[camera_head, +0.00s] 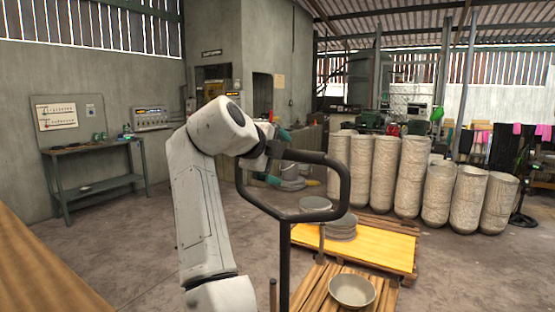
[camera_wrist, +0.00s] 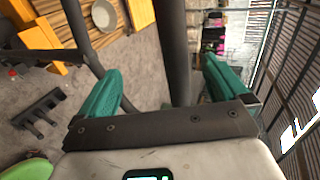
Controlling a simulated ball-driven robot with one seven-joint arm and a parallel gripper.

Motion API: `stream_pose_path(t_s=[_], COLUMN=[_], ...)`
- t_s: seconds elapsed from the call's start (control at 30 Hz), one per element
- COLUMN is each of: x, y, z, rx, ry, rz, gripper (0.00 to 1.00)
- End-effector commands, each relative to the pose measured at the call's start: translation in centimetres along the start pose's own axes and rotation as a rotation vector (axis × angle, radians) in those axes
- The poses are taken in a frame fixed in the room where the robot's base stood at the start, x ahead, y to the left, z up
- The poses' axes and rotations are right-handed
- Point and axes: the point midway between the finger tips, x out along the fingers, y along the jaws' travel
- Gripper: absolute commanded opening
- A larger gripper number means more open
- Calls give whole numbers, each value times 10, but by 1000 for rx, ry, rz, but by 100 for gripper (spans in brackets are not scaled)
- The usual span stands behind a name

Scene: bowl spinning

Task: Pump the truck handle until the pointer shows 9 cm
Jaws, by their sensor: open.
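The truck handle (camera_head: 345,190) is a black loop on a dark upright post (camera_head: 284,265), standing in front of me in the head view. My gripper (camera_head: 276,155) is at the upper left corner of the loop, partly hidden by my arm and the handle. In the wrist view, the teal fingers of my gripper (camera_wrist: 162,66) are spread apart. A dark bar of the handle (camera_wrist: 175,45) runs between them, with a gap visible on each side. I cannot make out a pointer or centimetre scale in either view.
A wooden pallet (camera_head: 317,285) with a grey bowl (camera_head: 352,290) lies beyond the handle. Behind it is a yellow-topped pallet (camera_head: 385,250) with stacked bowls (camera_head: 340,230). Tall wrapped stacks (camera_head: 411,175) stand at the right. A workbench (camera_head: 95,185) is at the left wall.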

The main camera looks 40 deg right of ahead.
Motion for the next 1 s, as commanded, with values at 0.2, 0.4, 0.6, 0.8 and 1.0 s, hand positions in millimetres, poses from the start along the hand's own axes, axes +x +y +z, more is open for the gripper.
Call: stream_pose_path(t_s=[0.2, 0.4, 0.6, 0.8, 1.0], x=[-24, -46, -68, -88, -98], y=[-1, -1, -1, -1, 0], z=[1, 1, 1, 0, 0], rx=[0, -1, -1, 0, -1], ry=[-2, -3, -2, -2, -1], rz=[-2, -1, -2, -1, 0], gripper=[100, 100, 100, 100, 100])
